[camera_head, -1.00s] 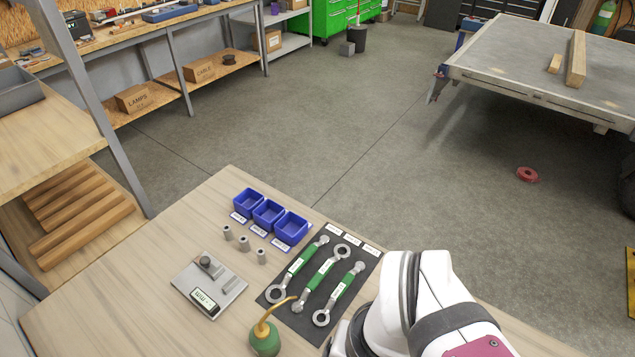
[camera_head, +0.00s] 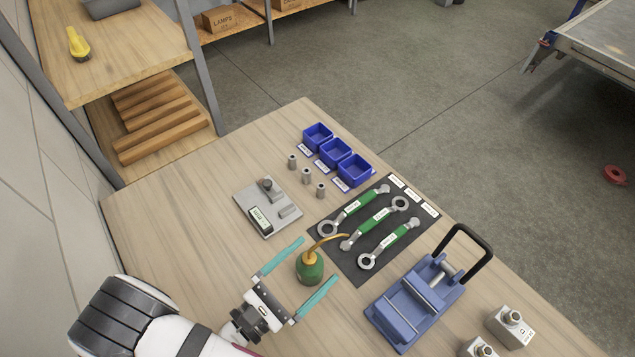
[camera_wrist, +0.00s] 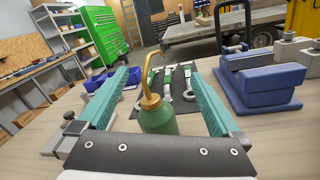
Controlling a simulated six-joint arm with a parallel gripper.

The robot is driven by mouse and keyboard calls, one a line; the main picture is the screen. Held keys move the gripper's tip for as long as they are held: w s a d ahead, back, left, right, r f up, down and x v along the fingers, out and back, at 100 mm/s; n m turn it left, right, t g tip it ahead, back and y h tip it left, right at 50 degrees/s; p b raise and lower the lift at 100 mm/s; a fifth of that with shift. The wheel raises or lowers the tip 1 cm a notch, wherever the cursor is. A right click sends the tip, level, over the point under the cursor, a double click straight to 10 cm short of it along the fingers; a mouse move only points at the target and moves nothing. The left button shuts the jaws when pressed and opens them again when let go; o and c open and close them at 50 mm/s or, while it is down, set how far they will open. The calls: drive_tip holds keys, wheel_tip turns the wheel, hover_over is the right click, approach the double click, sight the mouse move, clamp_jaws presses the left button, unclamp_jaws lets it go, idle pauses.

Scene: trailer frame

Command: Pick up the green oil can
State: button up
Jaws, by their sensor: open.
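The green oil can (camera_head: 309,268) stands upright on the wooden table, with a brass-coloured top and a thin curved spout pointing to the upper right. In the wrist view the oil can (camera_wrist: 158,118) stands between the two fingers, with its spout rising above them. My gripper (camera_head: 312,262) is open, with teal fingers on either side of the can. The wrist view also shows my gripper (camera_wrist: 165,92) with clear gaps between the can and both fingers. Whether the can touches the palm cannot be told.
A blue vise (camera_head: 415,305) stands to the right, and a grey plate with a gauge (camera_head: 268,226) to the upper left. Blue bins (camera_head: 336,152) and small metal cylinders (camera_head: 306,176) stand farther back.

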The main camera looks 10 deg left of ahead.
sight(318, 255)
drive_tip(key=f+n+y, duration=0.1)
drive_tip(key=f+n, duration=0.1)
drive_tip(key=a+f+n+t+y, duration=0.1)
drive_tip(key=f+n, duration=0.1)
drive_tip(key=a+f+n+y, duration=0.1)
drive_tip(key=f+n, duration=0.1)
drive_tip(key=f, duration=0.1)
drive_tip(key=shift+s+f+t+y, duration=0.1)
drive_tip(key=shift+s+t+y, duration=0.05)
drive_tip(key=shift+t+y, duration=0.2)
drive_tip(key=x, duration=0.7)
drive_tip(key=shift+s, duration=0.1)
clamp_jaws()
